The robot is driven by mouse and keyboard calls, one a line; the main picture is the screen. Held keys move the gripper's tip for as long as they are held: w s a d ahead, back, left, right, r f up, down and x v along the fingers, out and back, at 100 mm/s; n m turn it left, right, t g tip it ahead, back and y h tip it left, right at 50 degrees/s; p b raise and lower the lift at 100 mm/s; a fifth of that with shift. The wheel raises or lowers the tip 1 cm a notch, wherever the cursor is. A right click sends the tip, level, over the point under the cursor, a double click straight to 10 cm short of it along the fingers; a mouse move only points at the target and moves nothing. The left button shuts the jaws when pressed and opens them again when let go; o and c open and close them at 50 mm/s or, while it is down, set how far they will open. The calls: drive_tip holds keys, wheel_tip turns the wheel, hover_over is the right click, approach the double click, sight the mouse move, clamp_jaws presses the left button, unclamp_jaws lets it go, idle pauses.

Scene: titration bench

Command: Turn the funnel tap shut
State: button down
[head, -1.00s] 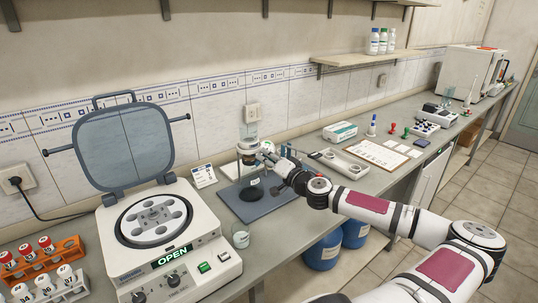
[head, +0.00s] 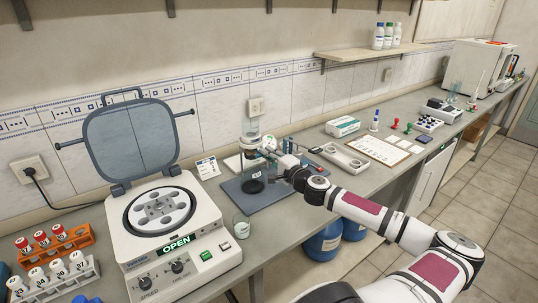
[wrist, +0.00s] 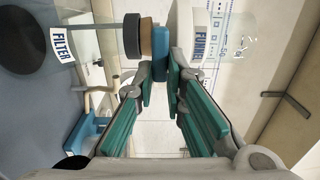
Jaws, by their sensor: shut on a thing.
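The clear funnel (head: 250,129) stands upright above the filter flask (head: 256,175) on a dark blue-grey base. In the wrist view the funnel (wrist: 230,28), labelled FUNNEL, lies to the right, and the FILTER label (wrist: 62,43) shows at left. My gripper (head: 275,157) reaches in from the right at the joint below the funnel. In the wrist view, its green-padded fingers (wrist: 168,62) converge beside the joint, shut on the tap.
An open-lidded centrifuge (head: 165,225) stands left of the setup, with a small beaker (head: 241,227) between. Tube racks (head: 55,245) are at the far left. A grey tray (head: 341,157) and a clipboard (head: 368,150) lie to the right. The wall is close behind.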

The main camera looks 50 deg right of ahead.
drive_tip(key=shift+d, duration=0.1)
idle(0.3)
drive_tip(key=c, duration=1.6)
unclamp_jaws()
drive_tip(key=shift+c, duration=0.2)
drive_tip(key=shift+s, duration=0.1)
drive_tip(key=v, duration=1.2)
